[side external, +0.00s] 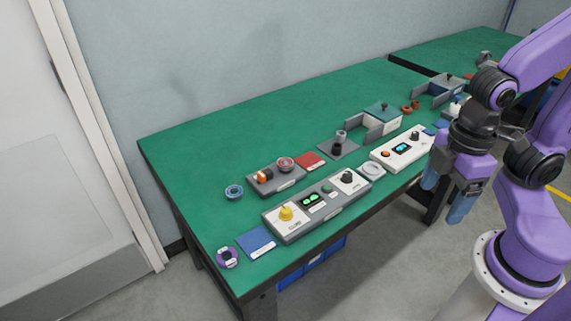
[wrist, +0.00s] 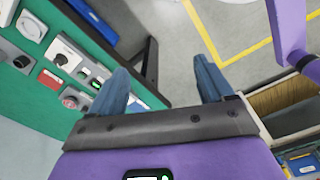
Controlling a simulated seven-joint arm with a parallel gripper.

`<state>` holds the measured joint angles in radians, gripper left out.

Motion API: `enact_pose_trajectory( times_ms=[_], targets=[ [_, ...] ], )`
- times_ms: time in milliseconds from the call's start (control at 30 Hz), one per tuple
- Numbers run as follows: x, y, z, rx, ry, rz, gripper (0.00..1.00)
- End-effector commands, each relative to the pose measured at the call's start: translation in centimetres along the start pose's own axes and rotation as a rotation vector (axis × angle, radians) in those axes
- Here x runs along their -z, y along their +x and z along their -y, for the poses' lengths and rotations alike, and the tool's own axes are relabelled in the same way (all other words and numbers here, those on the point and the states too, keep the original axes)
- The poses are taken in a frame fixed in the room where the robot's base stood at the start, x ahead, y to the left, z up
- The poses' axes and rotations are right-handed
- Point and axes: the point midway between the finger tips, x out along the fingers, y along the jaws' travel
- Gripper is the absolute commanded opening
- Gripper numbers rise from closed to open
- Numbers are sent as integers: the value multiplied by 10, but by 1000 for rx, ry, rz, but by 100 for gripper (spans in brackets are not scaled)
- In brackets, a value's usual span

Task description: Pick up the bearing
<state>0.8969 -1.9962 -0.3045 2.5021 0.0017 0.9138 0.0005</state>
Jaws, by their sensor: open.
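Several small ring-shaped parts lie on the green table, and I cannot tell for sure which is the bearing. The pale ring seems to show in the wrist view (wrist: 29,25). My gripper (side external: 446,196) is open and empty, beyond the table's front edge on the right, apart from all of these. Its two blue fingers also show in the wrist view (wrist: 162,72).
A long control panel (side external: 318,207) with a yellow knob stands along the front edge. The table's back left is clear.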

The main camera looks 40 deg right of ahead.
Motion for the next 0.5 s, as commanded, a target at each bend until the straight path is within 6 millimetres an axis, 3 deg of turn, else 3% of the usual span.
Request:
enact_pose_trajectory(
  times_ms=[167,267,500],
  targets=[
    [2,0,-1,0,13,0,81],
    [14,-3,-7,-1,82,2,81],
    [80,-15,-50,-6,515,6,81]
  ],
)
